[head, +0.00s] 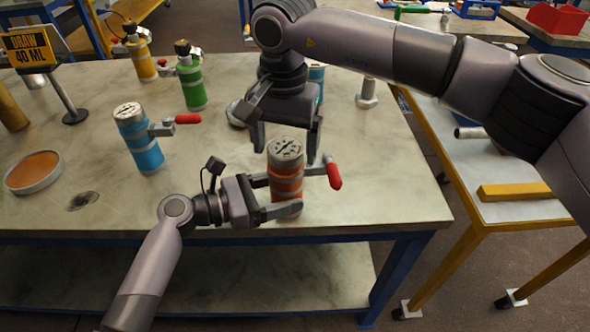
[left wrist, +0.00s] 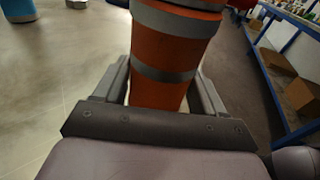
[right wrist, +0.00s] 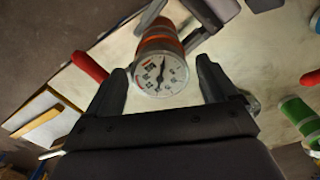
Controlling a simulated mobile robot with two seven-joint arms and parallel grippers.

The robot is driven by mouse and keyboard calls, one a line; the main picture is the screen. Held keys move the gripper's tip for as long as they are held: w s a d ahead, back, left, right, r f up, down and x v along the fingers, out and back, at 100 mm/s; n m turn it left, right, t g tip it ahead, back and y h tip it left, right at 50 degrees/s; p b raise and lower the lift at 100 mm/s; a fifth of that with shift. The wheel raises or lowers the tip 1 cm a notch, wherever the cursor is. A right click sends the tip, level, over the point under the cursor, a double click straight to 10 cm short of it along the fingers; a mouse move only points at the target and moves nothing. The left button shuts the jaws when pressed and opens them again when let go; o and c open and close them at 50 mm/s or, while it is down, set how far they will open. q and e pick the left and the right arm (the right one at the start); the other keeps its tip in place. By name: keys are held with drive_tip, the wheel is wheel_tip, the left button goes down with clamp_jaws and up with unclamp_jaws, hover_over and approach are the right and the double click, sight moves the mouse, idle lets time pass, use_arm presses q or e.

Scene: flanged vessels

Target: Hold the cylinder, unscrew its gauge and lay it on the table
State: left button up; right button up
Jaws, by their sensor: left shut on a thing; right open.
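The orange cylinder (head: 286,182) stands upright near the front edge of the table (head: 215,222), with grey bands and a red-tipped side handle (head: 334,176). Its round white gauge (head: 286,149) sits on top; the dial faces up in the right wrist view (right wrist: 160,75). My left gripper (head: 279,197) is shut around the lower part of the orange cylinder, whose body (left wrist: 158,92) shows between the fingers in the left wrist view. My right gripper (head: 287,150) points down over the gauge. Its fingers are open on either side of the dial, apart from it in the right wrist view.
A blue cylinder (head: 139,140) with a red handle stands to the left. Green (head: 191,85) and yellow (head: 141,60) cylinders stand behind. A round dish (head: 34,173) and a sign (head: 36,46) are at the left. Bare tabletop lies between the blue and orange cylinders.

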drive_tip(key=m, duration=0.6)
drive_tip(key=shift+m, duration=0.4)
drive_tip(key=m, duration=0.6)
drive_tip(key=shift+m, duration=0.3)
drive_tip(key=shift+c, duration=0.3)
drive_tip(key=c, duration=1.1)
drive_tip(key=n, duration=0.7)
drive_tip(key=shift+n, duration=0.4)
drive_tip(key=n, duration=0.4)
drive_tip(key=shift+r, duration=0.1)
drive_tip(key=shift+n, duration=1)
